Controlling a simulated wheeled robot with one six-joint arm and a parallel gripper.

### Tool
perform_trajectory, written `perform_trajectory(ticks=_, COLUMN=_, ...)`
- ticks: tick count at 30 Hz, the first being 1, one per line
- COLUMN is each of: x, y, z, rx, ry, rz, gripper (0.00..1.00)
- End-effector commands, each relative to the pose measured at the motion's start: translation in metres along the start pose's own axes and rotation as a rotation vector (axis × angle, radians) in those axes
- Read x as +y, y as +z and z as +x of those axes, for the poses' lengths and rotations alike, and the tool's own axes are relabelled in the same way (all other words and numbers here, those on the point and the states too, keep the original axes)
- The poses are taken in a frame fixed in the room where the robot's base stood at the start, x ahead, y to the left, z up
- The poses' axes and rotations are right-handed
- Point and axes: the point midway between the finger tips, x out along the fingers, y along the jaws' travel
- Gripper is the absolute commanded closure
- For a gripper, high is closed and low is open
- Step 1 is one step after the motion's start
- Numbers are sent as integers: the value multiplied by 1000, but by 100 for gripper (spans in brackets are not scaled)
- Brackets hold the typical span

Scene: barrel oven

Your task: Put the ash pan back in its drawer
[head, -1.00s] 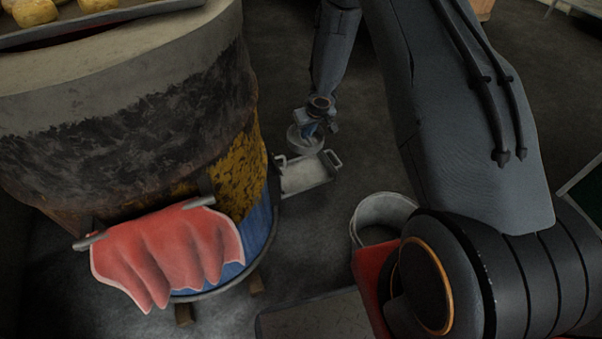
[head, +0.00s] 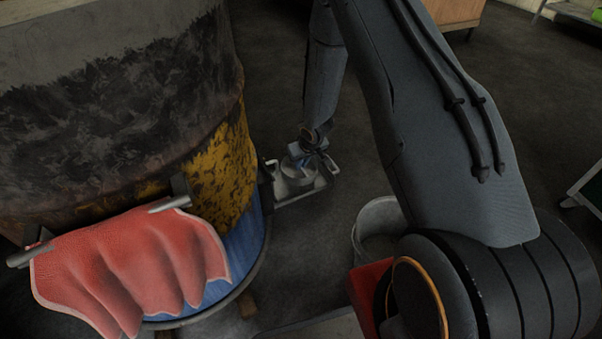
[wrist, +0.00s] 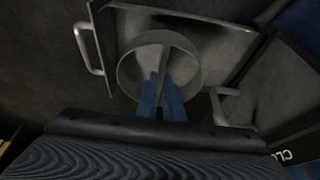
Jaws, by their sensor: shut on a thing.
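The ash pan (head: 296,180) is a round, shallow grey metal pan with a bar across it. It also shows in the wrist view (wrist: 190,65). My gripper (head: 306,161) is shut on the pan's bar, with its blue fingers (wrist: 162,80) reaching down to the middle. The drawer (head: 322,183) is a square grey metal tray sticking out from the barrel oven's (head: 225,160) right side, with a handle (wrist: 88,50) on its outer edge. The pan appears upright within the drawer's outline. I cannot tell whether it touches the drawer floor.
A second handle-like bracket (wrist: 225,105) shows near the pan in the wrist view. A red cloth (head: 130,270) hangs on a bar at the oven's front. A grey bucket (head: 375,215) stands on the floor to the right. The floor beyond the drawer is clear.

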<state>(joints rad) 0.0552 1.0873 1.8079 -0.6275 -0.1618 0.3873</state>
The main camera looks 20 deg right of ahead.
Motion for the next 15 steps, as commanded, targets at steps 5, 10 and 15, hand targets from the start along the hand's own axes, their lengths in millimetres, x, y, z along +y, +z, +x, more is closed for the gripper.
perform_trajectory(ticks=5, x=0, y=9, z=21, rx=-2, ry=0, rz=2, gripper=100)
perform_trajectory(ticks=10, x=0, y=14, z=36, rx=-1, ry=0, rz=0, gripper=100)
perform_trajectory(ticks=15, x=0, y=14, z=34, rx=0, ry=0, rz=0, gripper=100)
